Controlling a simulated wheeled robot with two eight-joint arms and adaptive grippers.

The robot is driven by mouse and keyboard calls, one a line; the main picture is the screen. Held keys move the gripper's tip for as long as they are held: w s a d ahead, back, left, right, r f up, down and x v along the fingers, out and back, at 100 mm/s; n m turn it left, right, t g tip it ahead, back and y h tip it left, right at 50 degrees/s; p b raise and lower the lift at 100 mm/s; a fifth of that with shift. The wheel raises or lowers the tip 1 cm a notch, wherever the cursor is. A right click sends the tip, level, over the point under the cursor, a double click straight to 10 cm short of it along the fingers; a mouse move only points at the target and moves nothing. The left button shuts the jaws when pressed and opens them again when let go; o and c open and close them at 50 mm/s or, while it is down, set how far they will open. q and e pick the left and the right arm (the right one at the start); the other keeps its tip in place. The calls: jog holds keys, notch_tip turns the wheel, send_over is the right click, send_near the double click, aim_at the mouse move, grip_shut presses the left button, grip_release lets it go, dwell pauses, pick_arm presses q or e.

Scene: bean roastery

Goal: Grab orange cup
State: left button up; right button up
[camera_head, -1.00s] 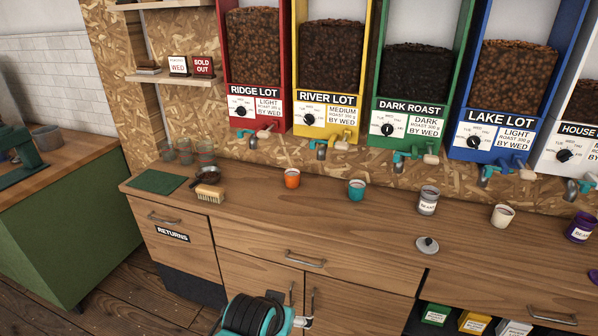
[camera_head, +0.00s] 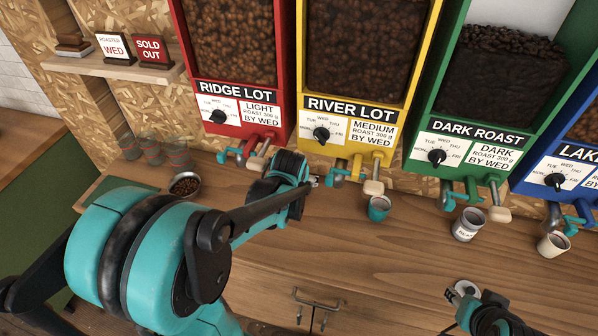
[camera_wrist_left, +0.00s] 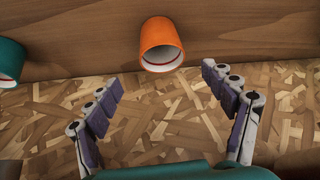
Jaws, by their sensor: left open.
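The orange cup (camera_wrist_left: 162,46) shows in the left wrist view, just beyond and between the spread fingers of my left gripper (camera_wrist_left: 162,78). The fingers do not touch it. In the head view my left gripper (camera_head: 310,182) is over the counter below the yellow dispenser, and the arm and gripper hide the orange cup. A teal cup (camera_head: 378,208) stands to the right of the gripper and shows at the left edge of the wrist view (camera_wrist_left: 10,62). My right gripper (camera_head: 462,294) is at the lower right, its finger opening unclear.
Dispenser spouts and taps (camera_head: 345,170) hang close above my left gripper. A labelled canister (camera_head: 468,224) and a cream cup (camera_head: 553,243) stand farther right. A pan of beans (camera_head: 186,185) and glasses (camera_head: 152,152) are at the left. The counter's front middle (camera_head: 370,262) is clear.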

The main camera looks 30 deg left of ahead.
pick_arm(q)
jog(key=shift+w+a+f, duration=0.2)
jog(key=shift+w, duration=0.15)
jog(key=shift+w+f+b, duration=0.1)
jog(key=shift+f+b, duration=0.2)
jog(key=shift+b, duration=0.05)
jog(key=b+x, duration=0.2)
jog(key=x, duration=0.4)
jog(key=shift+a+f+b, duration=0.15)
jog(key=shift+f+b, duration=0.1)
jog(key=shift+b, duration=0.05)
jog(key=c, duration=1.3)
